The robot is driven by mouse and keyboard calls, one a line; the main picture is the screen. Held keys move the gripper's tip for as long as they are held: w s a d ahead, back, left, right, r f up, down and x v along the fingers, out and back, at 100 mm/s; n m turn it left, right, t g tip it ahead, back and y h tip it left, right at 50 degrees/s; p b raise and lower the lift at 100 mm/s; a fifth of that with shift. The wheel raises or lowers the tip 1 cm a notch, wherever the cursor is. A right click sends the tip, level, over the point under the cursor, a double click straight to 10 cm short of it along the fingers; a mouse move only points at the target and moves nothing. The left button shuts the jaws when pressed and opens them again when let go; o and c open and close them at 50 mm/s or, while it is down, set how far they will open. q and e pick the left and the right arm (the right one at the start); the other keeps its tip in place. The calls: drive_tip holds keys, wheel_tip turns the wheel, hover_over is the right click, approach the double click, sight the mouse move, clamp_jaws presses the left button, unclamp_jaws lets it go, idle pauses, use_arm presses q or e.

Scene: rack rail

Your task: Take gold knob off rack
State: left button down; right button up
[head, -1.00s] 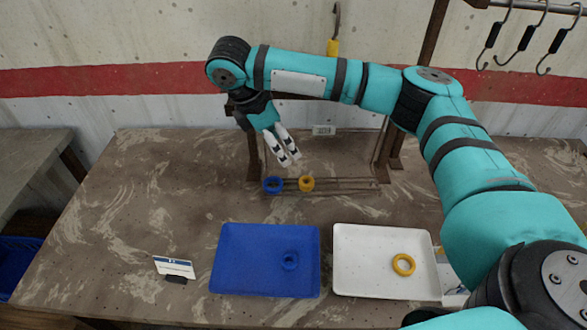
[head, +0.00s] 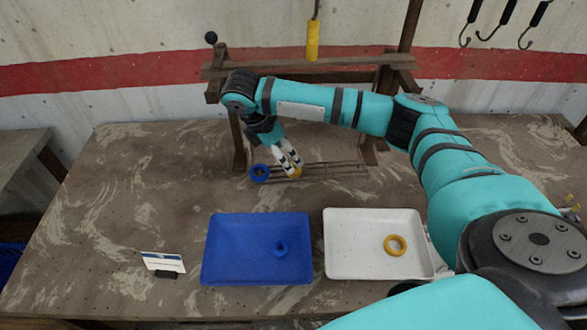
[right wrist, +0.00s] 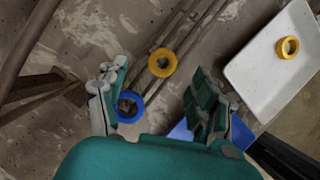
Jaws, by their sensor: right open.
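The gold knob, a yellow ring (head: 296,174), sits on the thin rods of the wooden rack (head: 345,168). In the right wrist view it shows as a full ring (right wrist: 162,62) around a rod. My right gripper (head: 289,164) is just above it in the head view, its fingertips partly covering it. In the right wrist view the fingers (right wrist: 155,92) are spread and empty; the gold ring lies beyond them. A blue ring (head: 259,173) is on the rods to the left, and close to one finger in the right wrist view (right wrist: 129,106). My left gripper is out of view.
In front stand a blue tray (head: 235,250) with a blue ring (head: 280,248) in it, and a white tray (head: 350,250) with a gold ring (head: 395,245) in it. A small sign (head: 163,262) stands left. The rack's upper beam (head: 330,74) passes behind my arm.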

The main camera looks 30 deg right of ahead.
drive_tip(key=x, duration=0.1)
drive_tip(key=p+x, duration=0.1)
drive_tip(key=x, duration=0.2)
drive_tip(key=shift+s, duration=0.3)
drive_tip(key=shift+d+f, duration=0.2)
drive_tip(key=shift+f, duration=0.45)
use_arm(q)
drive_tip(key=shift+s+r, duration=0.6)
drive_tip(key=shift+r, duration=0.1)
use_arm(e)
drive_tip(key=c, duration=1.3)
drive_tip(key=shift+o, duration=0.2)
drive_tip(key=shift+r, duration=0.1)
